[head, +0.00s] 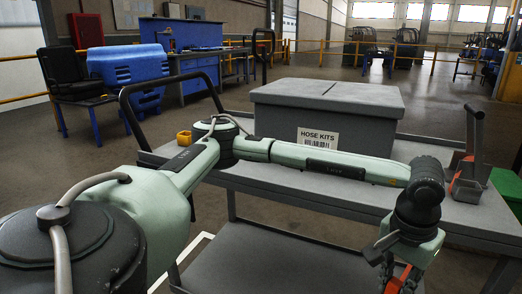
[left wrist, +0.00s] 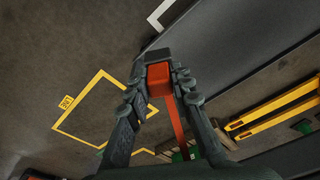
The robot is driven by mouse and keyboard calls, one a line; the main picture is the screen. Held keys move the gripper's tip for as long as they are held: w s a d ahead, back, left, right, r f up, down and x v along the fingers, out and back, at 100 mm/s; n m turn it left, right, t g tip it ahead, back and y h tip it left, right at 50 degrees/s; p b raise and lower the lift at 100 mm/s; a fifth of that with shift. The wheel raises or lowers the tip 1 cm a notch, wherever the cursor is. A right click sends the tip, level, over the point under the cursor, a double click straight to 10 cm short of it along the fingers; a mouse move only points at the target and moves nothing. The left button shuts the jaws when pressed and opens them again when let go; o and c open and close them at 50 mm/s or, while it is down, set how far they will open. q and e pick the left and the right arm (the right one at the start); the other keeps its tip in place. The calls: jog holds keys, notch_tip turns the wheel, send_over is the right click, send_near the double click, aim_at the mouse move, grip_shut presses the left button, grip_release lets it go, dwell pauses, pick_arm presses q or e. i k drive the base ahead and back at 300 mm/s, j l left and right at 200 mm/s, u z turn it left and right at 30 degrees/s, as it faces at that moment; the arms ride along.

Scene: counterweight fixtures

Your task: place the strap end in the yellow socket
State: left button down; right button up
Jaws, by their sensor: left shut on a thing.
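My left gripper (head: 396,270) hangs low at the front right in the head view, beside the near edge of the cart. It is shut on the orange-red strap end (head: 401,281). In the left wrist view the fingers (left wrist: 158,66) close around the blocky strap end (left wrist: 159,80), and the strap (left wrist: 177,125) trails away between them. A small yellow socket (head: 184,137) stands on the left of the cart top, far from the gripper. Its inside is hard to make out. My right gripper is not in view.
The grey cart top (head: 330,201) carries a large lidded box labelled HOSE KITS (head: 328,112). A grey upright fixture with a red part (head: 468,170) stands at its right end. A black cart handle (head: 172,82) rises at the left. A green box (head: 508,186) is far right.

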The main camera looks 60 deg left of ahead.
aim_at(188, 142)
jog(key=k+j+u, duration=0.1)
jog(key=u, duration=0.25)
jog(key=j+u, duration=0.35)
jog(key=k+j+u, duration=0.1)
jog(key=u, duration=0.3)
jog(key=j+u, duration=0.45)
jog(key=i+j+u, duration=0.15)
jog(key=j+u, duration=0.25)
jog(key=i+j+z, duration=0.25)
jog(key=z, duration=0.15)
jog(key=i+j+z, duration=0.15)
jog(key=j+z, duration=0.3)
jog(key=l, duration=0.15)
